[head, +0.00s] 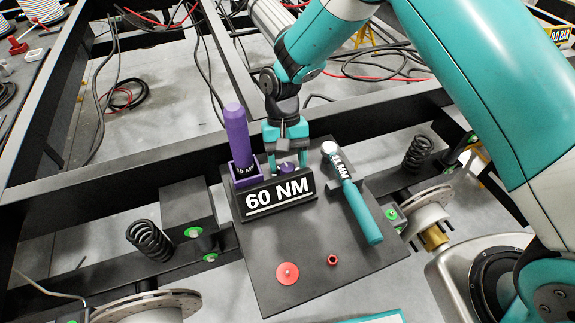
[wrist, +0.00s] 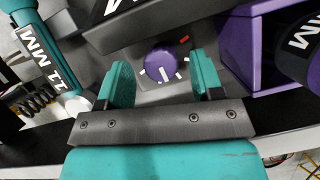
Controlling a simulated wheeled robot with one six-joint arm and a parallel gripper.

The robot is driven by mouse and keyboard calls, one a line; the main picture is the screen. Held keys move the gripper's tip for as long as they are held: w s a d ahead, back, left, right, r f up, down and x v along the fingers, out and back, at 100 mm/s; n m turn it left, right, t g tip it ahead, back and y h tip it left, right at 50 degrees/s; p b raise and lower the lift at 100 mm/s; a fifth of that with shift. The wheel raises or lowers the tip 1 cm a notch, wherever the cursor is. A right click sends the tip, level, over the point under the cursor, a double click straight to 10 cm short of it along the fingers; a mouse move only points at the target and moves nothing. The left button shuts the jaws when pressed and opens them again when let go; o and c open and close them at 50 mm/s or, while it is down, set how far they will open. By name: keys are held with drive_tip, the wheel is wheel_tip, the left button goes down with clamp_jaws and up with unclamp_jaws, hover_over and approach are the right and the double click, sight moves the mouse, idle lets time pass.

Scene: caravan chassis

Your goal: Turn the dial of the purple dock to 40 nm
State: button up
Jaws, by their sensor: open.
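The purple dock (head: 245,177) holds an upright purple tool (head: 237,135). A black sign beside it reads 60 NM (head: 278,196). Behind the sign is a small purple dial (head: 286,167). In the wrist view, the dial (wrist: 160,60) has a white line pointing toward the picture's bottom, white marks around it and one red mark (wrist: 184,39) at upper right. My gripper (head: 287,150) is open above the dial. In the wrist view, the teal fingers (wrist: 162,74) stand on either side of the dial, with visible gaps.
A teal-handled tool (head: 361,210) marked 11 MM lies to the right on the dark plate (head: 300,250). A red disc (head: 287,273) and a small red ring (head: 332,260) are at the plate's front. Black chassis beams surround it.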

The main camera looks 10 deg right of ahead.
drive_tip(key=shift+x, duration=0.85)
drive_tip(key=shift+c, duration=0.3)
drive_tip(key=c, duration=0.9)
drive_tip(key=shift+o, duration=0.2)
drive_tip(key=shift+n, duration=0.4)
drive_tip(key=shift+n+t+h+p, duration=0.25)
drive_tip(key=shift+n+h, duration=0.25)
drive_tip(key=shift+n, duration=0.8)
drive_tip(key=shift+n+t+h+p, duration=0.2)
drive_tip(key=shift+n+h, duration=0.3)
drive_tip(key=shift+n, duration=0.8)
drive_tip(key=shift+w, duration=0.1)
drive_tip(key=o, duration=0.9)
